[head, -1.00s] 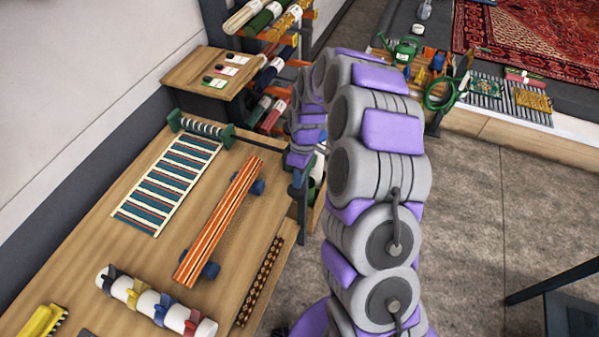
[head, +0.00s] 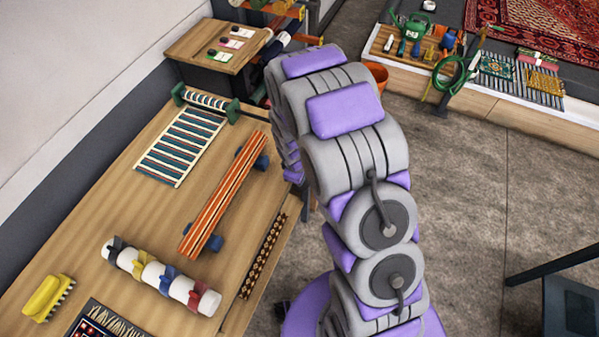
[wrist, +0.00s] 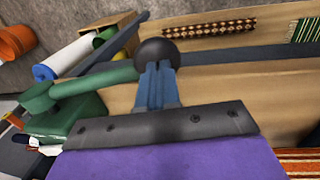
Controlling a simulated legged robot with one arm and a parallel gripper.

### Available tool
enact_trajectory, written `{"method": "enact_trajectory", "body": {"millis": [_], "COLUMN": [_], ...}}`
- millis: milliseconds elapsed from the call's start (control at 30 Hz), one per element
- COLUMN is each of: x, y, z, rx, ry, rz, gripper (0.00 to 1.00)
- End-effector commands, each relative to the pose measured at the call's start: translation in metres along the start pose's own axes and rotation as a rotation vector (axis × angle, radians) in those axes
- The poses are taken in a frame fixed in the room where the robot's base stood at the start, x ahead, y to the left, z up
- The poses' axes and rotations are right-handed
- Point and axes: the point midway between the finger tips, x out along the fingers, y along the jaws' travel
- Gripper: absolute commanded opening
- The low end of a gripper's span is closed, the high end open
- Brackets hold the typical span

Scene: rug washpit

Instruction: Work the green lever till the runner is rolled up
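The teal-and-cream striped runner (head: 178,148) lies flat on the wooden table in the head view. Its far end is wound on a striped roll (head: 207,101) between green end supports. The green lever (wrist: 95,80) shows in the wrist view, reaching from a green block at the left to a black ball knob (wrist: 157,52). My gripper (wrist: 159,68) has its blue-grey fingers close together on the near side of the knob and appears shut on it. The fingers cover the knob's lower part. In the head view my arm hides the gripper and lever.
On the table (head: 110,205) lie an orange striped length (head: 225,190) on blue supports, a white tube with coloured ties (head: 160,275) and a yellow brush (head: 48,297). A patterned strip (head: 262,255) runs along the table edge. Open floor (head: 460,200) lies to the right.

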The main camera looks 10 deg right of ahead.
Motion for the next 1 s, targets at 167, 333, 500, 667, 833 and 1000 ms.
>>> {"method": "enact_trajectory", "body": {"millis": [167,333,500,667,833,1000], "x": [0.015,0.023,0.026,0.029,0.031,0.027], "y": [-0.003,-0.003,-0.004,-0.004,-0.004,-0.005], "z": [0.001,0.001,0.001,0.002,0.002,0.002], "rx": [-0.002,-0.001,-0.001,-0.001,-0.001,-0.001], "ry": [-0.003,-0.004,-0.007,-0.01,-0.013,-0.015], "rz": [-0.004,-0.005,-0.008,-0.012,-0.016,-0.018], "gripper": [0.0,0.0,0.0,0.0,0.0,0.0]}}
